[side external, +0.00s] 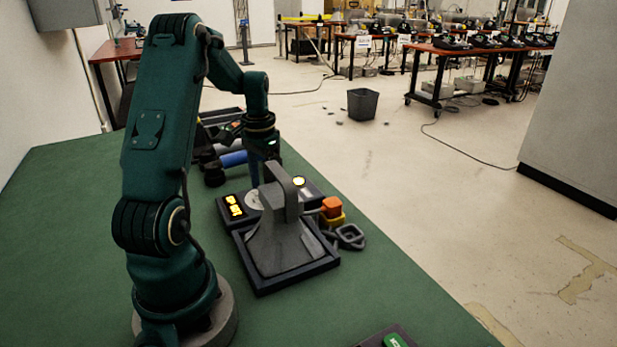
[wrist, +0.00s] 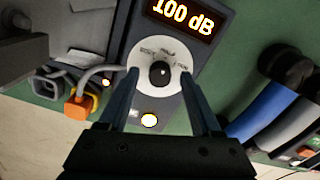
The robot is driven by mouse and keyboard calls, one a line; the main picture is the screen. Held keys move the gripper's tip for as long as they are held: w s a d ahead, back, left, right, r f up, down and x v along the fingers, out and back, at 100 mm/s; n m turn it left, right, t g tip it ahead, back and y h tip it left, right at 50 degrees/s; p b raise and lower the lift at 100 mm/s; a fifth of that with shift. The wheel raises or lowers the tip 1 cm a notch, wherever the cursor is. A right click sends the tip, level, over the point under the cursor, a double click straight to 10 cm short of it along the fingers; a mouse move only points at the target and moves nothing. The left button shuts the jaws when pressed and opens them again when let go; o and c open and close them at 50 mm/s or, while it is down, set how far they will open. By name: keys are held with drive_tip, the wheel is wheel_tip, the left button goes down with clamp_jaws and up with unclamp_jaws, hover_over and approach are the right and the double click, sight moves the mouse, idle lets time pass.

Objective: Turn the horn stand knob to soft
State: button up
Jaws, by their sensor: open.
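The horn stand's knob (wrist: 160,73) is small, round and black, on a white dial (wrist: 146,86) with small printed labels around its upper edge that are too blurred to read surely. A lit display (wrist: 183,14) beside it reads 100 dB. My gripper (wrist: 160,72) is open, with one finger on each side of the dial and the knob between them. I cannot tell whether the fingers touch it. In the side external view my gripper (side external: 256,180) points down over the dark panel, the white dial (side external: 253,200) shows partly, and the knob is hidden.
A grey handled stand (side external: 282,245) sits in a dark tray beside the panel. An orange and yellow connector (side external: 331,209) and a grey ring-shaped piece (side external: 350,236) lie right of it. Blue and dark cylinders (side external: 232,159) lie behind.

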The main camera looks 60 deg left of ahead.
drive_tip(key=shift+f, duration=0.1)
drive_tip(key=shift+c, duration=0.2)
clamp_jaws()
drive_tip(key=shift+n, duration=0.4)
drive_tip(key=n, duration=0.4)
drive_tip(key=shift+n, duration=0.3)
drive_tip(key=n, duration=0.4)
drive_tip(key=shift+n, duration=0.3)
drive_tip(key=shift+o, duration=0.2)
unclamp_jaws()
